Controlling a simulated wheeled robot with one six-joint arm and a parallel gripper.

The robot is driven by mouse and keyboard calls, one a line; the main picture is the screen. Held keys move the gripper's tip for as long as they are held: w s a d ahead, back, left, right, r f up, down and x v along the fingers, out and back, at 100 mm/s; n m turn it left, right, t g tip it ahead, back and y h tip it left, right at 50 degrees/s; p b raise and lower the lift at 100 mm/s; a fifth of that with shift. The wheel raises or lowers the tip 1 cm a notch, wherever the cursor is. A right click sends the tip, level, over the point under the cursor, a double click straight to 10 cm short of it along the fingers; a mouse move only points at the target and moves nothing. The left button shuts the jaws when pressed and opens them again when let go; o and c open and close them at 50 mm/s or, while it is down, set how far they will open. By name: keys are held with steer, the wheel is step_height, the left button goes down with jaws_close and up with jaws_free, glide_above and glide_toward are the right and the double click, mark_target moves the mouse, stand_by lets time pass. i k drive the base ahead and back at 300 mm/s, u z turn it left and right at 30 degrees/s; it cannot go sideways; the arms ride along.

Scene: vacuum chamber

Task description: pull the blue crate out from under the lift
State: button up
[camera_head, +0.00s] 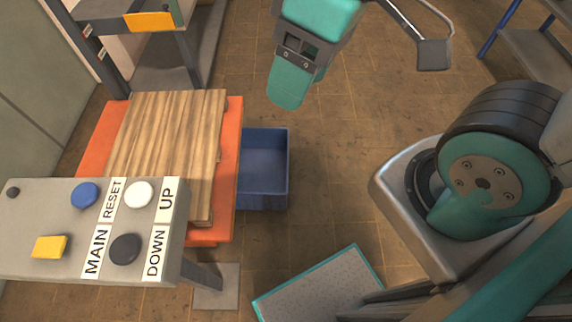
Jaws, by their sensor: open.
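The blue crate (264,162) is on the floor at the right side of the lift. Its open right part shows, and its left part is hidden under the orange lift platform (236,135). A wooden slatted pallet (170,130) lies on the platform. My gripper (300,90) appears to be the teal and dark grey end at the top middle. It is open and empty, above and apart from the crate, toward the far side. The crate's far left portion cannot be seen.
A control panel (65,214) with MAIN, RESET, UP and DOWN labels stands at the left front, covering part of the lift. A grey post frame (190,55) rises behind it. A metal bar with a dark pad (434,54) is upper right. Tiled floor right of the crate is clear.

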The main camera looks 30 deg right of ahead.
mark_target(262, 184)
steer(key=z, duration=0.6)
steer(key=k, duration=0.7)
steer(key=z, duration=0.6)
steer(key=i, duration=1.4)
steer(key=u, duration=1.1)
steer(key=i, duration=0.6)
steer(key=u, duration=0.7)
